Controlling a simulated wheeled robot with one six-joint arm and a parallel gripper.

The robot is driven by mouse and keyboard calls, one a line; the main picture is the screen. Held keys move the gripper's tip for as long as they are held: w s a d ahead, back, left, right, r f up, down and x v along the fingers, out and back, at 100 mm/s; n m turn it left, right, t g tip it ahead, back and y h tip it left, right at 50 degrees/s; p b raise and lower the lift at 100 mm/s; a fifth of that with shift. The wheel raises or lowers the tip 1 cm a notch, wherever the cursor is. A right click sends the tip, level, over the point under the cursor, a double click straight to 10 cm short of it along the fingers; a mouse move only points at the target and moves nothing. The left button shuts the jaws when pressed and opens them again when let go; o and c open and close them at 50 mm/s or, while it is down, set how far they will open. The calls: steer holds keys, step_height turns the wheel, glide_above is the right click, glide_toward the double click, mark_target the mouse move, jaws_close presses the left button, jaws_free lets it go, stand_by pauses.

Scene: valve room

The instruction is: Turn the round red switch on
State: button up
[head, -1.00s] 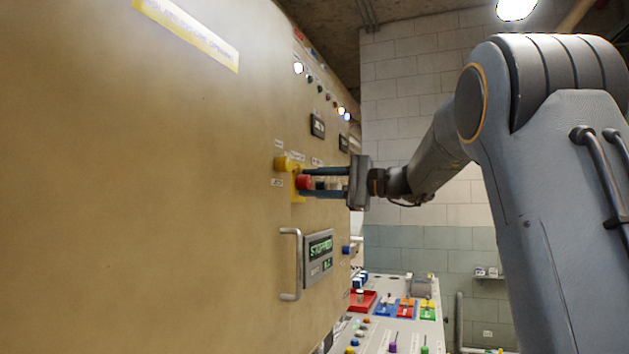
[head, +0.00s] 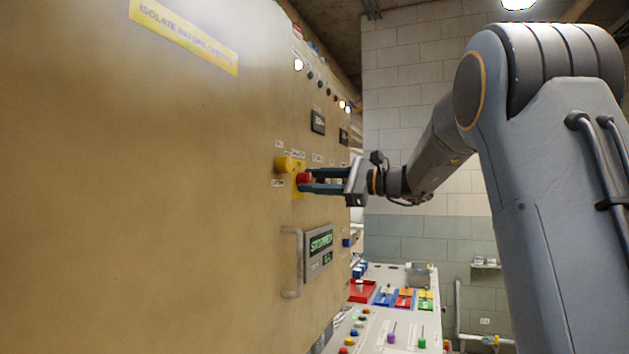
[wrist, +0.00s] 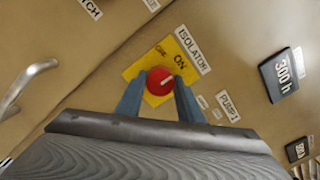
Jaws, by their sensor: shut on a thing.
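The round red switch (head: 305,179) sits on a yellow plate on the tan panel. In the wrist view, the red switch (wrist: 159,82) has a white pointer line aimed right and slightly up, roughly toward the ON side. The yellow plate (wrist: 134,73) carries ON lettering, and smaller lettering to its left is hard to read. An ISOLATOR label (wrist: 189,48) is beside it. My gripper (head: 316,181) reaches in from the right. In the wrist view, my gripper (wrist: 160,88) has one finger on each side of the switch and is shut on it.
Below are a handle (head: 291,262) and a display (head: 318,249) reading STOPPED. A console (head: 385,318) with coloured controls stands lower right. Black meters (wrist: 282,74) are right of the switch in the wrist view.

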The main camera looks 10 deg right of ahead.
steer(key=shift+f, duration=0.15)
steer(key=o, duration=1.1)
steer(key=shift+b+v, duration=1.35)
steer(key=shift+v, duration=2.6)
